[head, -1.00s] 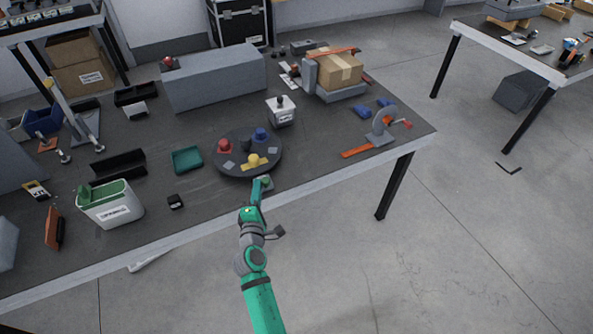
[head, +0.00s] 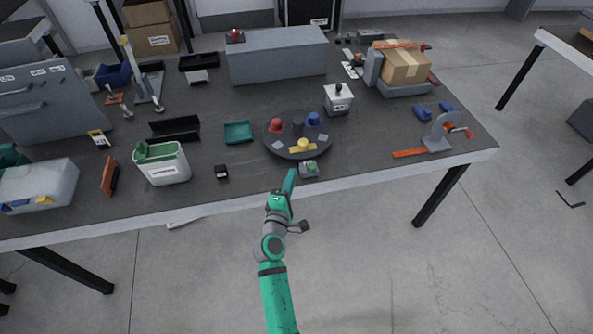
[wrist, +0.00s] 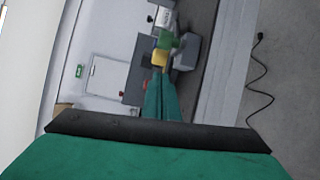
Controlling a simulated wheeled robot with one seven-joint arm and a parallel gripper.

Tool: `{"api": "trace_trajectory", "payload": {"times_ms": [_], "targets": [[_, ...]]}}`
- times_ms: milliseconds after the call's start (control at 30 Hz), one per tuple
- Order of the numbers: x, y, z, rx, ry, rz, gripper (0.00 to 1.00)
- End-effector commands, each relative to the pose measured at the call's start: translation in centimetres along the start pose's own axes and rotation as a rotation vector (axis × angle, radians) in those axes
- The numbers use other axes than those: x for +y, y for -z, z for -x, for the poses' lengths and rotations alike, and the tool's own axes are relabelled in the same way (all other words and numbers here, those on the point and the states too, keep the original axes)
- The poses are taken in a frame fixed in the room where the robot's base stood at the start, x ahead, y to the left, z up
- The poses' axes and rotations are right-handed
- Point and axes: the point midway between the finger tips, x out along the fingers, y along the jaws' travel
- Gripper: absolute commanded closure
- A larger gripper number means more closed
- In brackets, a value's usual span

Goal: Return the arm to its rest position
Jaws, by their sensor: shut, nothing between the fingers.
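My arm, green and grey, rises from the bottom of the head view. My gripper (head: 291,181) is at its far end, at the table's front edge. Its green fingers are shut with nothing between them; they also show in the wrist view (wrist: 160,92). Just right of the fingertips in the head view is a small grey box with a green button (head: 309,169). Whether the fingers touch the box cannot be told.
A dark round turntable (head: 270,142) with red, blue and yellow pieces lies beyond the gripper. A white bin (head: 168,170) and small black box (head: 221,172) stand left on the dark table (head: 365,160). Floor before the table is clear.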

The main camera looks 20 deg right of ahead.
Motion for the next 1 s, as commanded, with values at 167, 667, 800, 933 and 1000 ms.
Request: {"api": "trace_trajectory", "payload": {"times_ms": [167,667,800,933,1000], "targets": [[0.0,1.1,3.7,0.018,-0.001,0.0,1.0],[0.1,0.4,6.6,0.007,-0.001,0.0,1.0],[-0.4,0.6,7.0,0.017,0.007,-0.014,1.0],[-2.3,1.3,9.6,0.068,0.042,-0.089,1.0],[-3.8,1.8,12.0,0.111,0.074,-0.161,1.0]]}}
